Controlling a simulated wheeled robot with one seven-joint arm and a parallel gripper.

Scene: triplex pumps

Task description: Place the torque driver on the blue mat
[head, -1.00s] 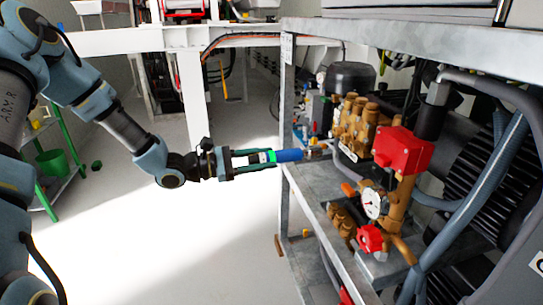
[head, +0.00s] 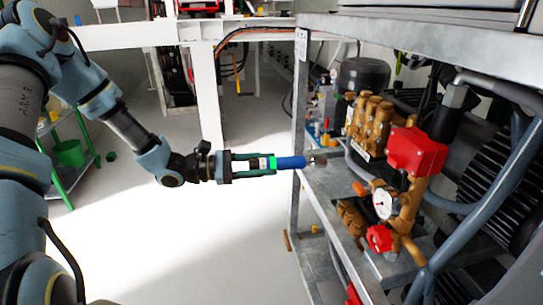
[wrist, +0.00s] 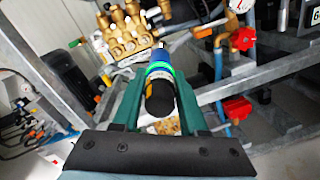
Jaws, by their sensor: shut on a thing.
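The torque driver (head: 289,162) has a blue body with a green band and a metal tip. My gripper (head: 256,163) is shut on its rear part and holds it level in the air, tip pointing right toward the pump frame. In the wrist view the driver (wrist: 160,72) lies between the green fingers of my gripper (wrist: 157,100), its black end toward the camera. I see no blue mat in any view.
A grey metal frame (head: 299,100) holds a brass pump (head: 370,122), red valve parts (head: 417,150) and a pressure gauge (head: 384,205) just right of the driver. A green shelf (head: 72,165) stands at the left. The floor (head: 190,240) below my gripper is clear.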

